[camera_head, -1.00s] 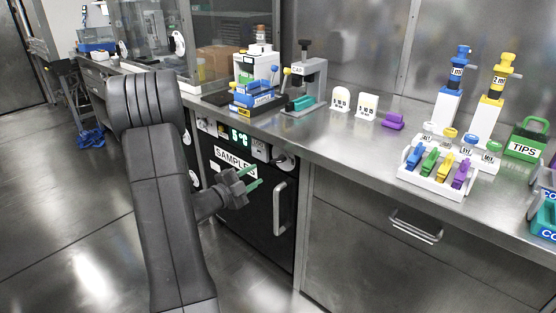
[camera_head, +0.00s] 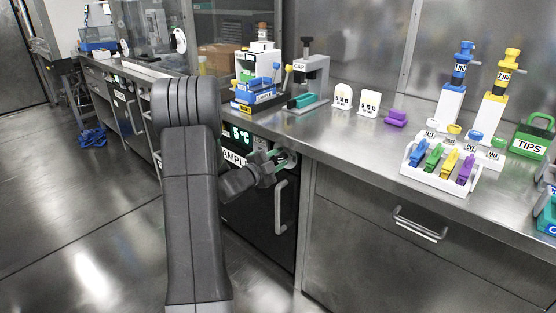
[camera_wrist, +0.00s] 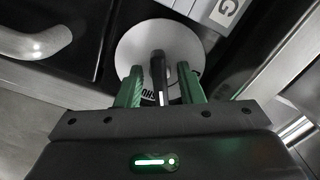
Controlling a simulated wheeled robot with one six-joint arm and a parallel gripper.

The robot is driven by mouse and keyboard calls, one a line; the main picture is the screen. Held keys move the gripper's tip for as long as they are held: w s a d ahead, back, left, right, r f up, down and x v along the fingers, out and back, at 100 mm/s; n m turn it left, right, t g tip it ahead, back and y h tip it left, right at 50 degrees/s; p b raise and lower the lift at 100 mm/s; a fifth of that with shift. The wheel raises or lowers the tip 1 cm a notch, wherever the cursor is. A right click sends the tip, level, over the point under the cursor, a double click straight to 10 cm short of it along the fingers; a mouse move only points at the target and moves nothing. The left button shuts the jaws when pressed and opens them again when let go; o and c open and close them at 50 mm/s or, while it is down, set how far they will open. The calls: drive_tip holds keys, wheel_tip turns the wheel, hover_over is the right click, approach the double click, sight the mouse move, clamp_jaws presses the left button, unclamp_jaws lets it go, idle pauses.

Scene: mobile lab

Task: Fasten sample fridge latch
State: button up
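The sample fridge (camera_head: 258,210) is a black-fronted unit under the counter, with a green 5 °C display and a label partly hidden by my arm. Its door looks closed. The latch is a pale round disc (camera_wrist: 128,50) with a dark lever (camera_wrist: 157,70), seen in the wrist view; in the head view the latch (camera_head: 291,158) is mostly behind my gripper. My gripper (camera_wrist: 160,78) has green fingers, open, one on each side of the lever with gaps visible. Lettering on the disc is partly hidden. My gripper (camera_head: 277,154) also shows at the fridge's upper right in the head view.
The fridge's vertical handle (camera_head: 280,207) is below the latch and shows in the wrist view (camera_wrist: 35,42). The steel counter (camera_head: 335,130) above holds a tube rack (camera_head: 430,181), a capping press (camera_head: 308,75) and pipettes. A drawer handle (camera_head: 418,224) is at the right.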

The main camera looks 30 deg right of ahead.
clamp_jaws()
drive_tip(key=shift+f, duration=0.1)
drive_tip(key=m+b, duration=0.2)
drive_tip(key=b, duration=0.1)
drive_tip(key=shift+f+b, duration=0.2)
drive_tip(key=shift+b, duration=0.2)
drive_tip(key=m+b, duration=0.3)
drive_tip(key=b, duration=0.1)
drive_tip(key=shift+r+m, duration=0.15)
drive_tip(key=shift+m, duration=0.25)
drive_tip(key=shift+o, duration=0.4)
unclamp_jaws()
drive_tip(key=shift+r, duration=0.1)
